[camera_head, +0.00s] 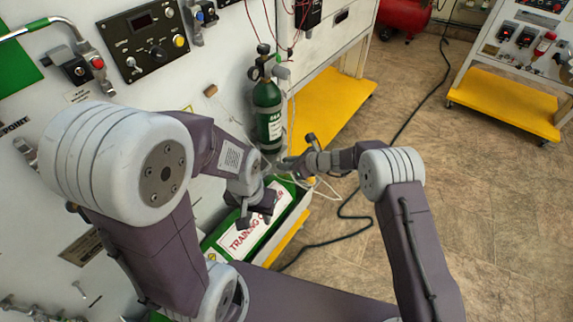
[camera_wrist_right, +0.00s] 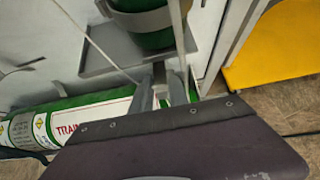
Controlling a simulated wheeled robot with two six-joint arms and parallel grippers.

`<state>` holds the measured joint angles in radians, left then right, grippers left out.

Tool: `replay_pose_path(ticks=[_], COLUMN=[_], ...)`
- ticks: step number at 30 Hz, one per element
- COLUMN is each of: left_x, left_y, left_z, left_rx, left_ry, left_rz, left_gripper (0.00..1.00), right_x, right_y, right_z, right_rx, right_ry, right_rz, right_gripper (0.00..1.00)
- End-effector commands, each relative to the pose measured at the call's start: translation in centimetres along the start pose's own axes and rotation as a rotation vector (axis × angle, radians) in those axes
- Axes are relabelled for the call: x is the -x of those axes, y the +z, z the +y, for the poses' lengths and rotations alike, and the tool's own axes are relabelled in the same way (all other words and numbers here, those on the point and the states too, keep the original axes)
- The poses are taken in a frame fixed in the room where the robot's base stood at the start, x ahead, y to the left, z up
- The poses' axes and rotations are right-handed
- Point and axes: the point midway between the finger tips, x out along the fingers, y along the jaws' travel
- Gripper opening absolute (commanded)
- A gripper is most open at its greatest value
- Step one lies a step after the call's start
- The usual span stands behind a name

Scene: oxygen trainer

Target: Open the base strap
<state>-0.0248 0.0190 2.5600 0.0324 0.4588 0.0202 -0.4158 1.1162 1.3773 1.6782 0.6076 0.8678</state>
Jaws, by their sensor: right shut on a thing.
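A green oxygen cylinder (camera_head: 268,108) stands upright against the white panel in the head view. Its lower end (camera_wrist_right: 152,32) shows in the right wrist view, above a grey base tray (camera_wrist_right: 97,58). My right gripper (camera_head: 287,164) is at the cylinder's foot. In the right wrist view its two fingers (camera_wrist_right: 161,92) are shut on a small grey piece at the tray's front edge, which seems to be the base strap's end. The rest of the strap is hard to make out. My left gripper (camera_head: 256,220) is apart from the cylinder, open and empty, over the lying training cylinder.
A green and white training cylinder (camera_head: 240,240) lies below the upright one. A yellow shelf (camera_head: 330,105) is right of the cylinder. A dark cable (camera_head: 410,118) crosses the open floor.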

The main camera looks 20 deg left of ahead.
Motion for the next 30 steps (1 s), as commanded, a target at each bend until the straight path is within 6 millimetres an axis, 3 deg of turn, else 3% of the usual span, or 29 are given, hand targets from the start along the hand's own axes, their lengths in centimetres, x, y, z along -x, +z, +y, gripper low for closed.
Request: replay_pose_path(ticks=[15,16,18,27,30], left_x=[0.1,0.1,0.1,0.1,0.2], left_y=[0.0,0.0,0.0,0.0,0.0], left_z=[0.0,0.0,0.0,0.0,0.0], left_rx=[0.000,0.000,0.000,0.000,0.000], left_ry=[0.000,0.000,0.000,0.000,0.000], left_rz=[0.000,0.000,0.000,0.000,0.000], left_gripper=[0.36,0.36,0.36,0.36,0.36], right_x=[0.1,0.1,0.1,0.2,1.2], right_y=[0.4,0.4,0.3,0.2,0.3], right_z=[0.0,0.0,0.0,0.0,-0.1], right_rx=[0.001,0.001,0.001,0.000,-0.002], right_ry=[0.000,0.000,0.000,0.000,-0.002], right_rz=[-0.004,-0.004,-0.004,-0.001,-0.001], right_gripper=[0.00,0.23,0.42,0.42,0.42])
